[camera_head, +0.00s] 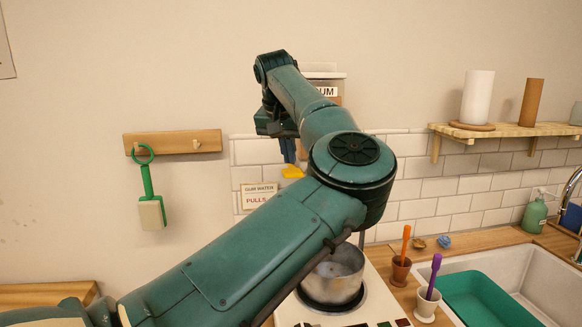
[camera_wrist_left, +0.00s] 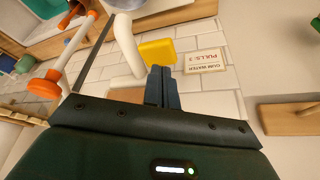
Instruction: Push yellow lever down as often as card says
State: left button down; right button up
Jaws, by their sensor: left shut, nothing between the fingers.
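The yellow lever (camera_head: 292,171) shows just below my left gripper (camera_head: 288,150) in the head view. It also shows in the left wrist view (camera_wrist_left: 157,52), just beyond the blue fingertips (camera_wrist_left: 161,70). The fingers are shut together and empty; I cannot tell whether they touch the lever. The card (camera_head: 258,196) is on the tiled wall left of the lever and reads "GUM WATER PULLS". In the left wrist view the card (camera_wrist_left: 206,61) appears upside down and seems to read "PULLS: 3". The labelled dispenser (camera_head: 325,91) is mostly hidden behind my left arm. My right gripper is not in view.
A metal pot (camera_head: 335,275) stands on a white hob below my arm. Small cups hold an orange tool (camera_head: 405,240) and a purple tool (camera_head: 434,275) beside the sink. A green scraper (camera_head: 151,200) hangs from a wooden rack (camera_head: 172,142). A shelf (camera_head: 500,131) is at right.

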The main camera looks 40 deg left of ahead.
aim_at(288, 172)
pick_arm(q)
jog(key=shift+f, duration=0.2)
jog(key=shift+f+b, duration=0.95)
jog(key=shift+f, duration=0.6)
jog(key=shift+f+b, duration=0.8)
jog(key=shift+f, duration=0.55)
notch_tip(288, 172, up, 4)
jog(key=p, duration=0.3)
jog(key=shift+f, duration=0.1)
notch_tip(288, 172, up, 3)
jog(key=shift+f+p, duration=0.1)
jog(key=shift+p, duration=1.15)
jog(key=shift+r, duration=1.2)
